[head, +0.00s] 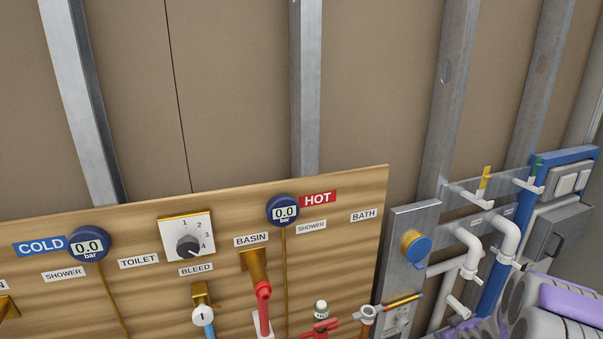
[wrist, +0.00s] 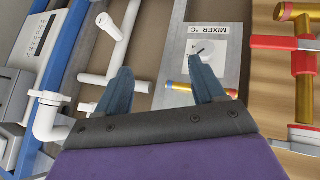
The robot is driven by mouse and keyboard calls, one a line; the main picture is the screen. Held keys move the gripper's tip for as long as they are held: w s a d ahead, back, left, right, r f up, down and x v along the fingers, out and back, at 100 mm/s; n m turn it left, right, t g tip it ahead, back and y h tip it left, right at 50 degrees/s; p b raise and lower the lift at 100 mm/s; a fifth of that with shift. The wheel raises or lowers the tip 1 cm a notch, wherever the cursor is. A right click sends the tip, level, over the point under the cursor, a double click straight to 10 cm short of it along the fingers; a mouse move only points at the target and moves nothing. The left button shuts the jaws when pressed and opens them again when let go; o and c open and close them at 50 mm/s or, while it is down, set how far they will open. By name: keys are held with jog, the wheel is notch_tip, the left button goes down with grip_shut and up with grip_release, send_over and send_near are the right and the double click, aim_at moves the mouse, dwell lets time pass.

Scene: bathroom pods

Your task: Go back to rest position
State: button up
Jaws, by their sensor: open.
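My gripper (wrist: 160,68) shows in the wrist view with its two blue-grey fingers spread apart and nothing held between them. The fingers point at the pipework and the grey panel with the "MIXER °C" label (wrist: 208,45). In the head view, grey and purple parts of my arm show at the lower right, in front of the pipes. The fingertips cannot be made out there.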

jog(key=s+a+r+m+g, duration=0.1)
jog(key=s+a+r+g, duration=0.2)
jog(key=s+a, duration=0.6)
jog(key=s+a+r+m+g+y, duration=0.1)
jog(key=s+a+r+g, duration=0.2)
jog(key=s+a+r, duration=0.5)
jog(key=s+a+r+m+g, duration=0.1)
jog(key=s+a+r+g, duration=0.3)
jog(key=s, duration=1.7)
jog(key=a+r, duration=0.1)
jog(key=a, duration=0.4)
jog(key=shift+s+a+r+m+y, duration=0.3)
jog(key=shift+a+r, duration=0.1)
jog(key=shift+c, duration=0.4)
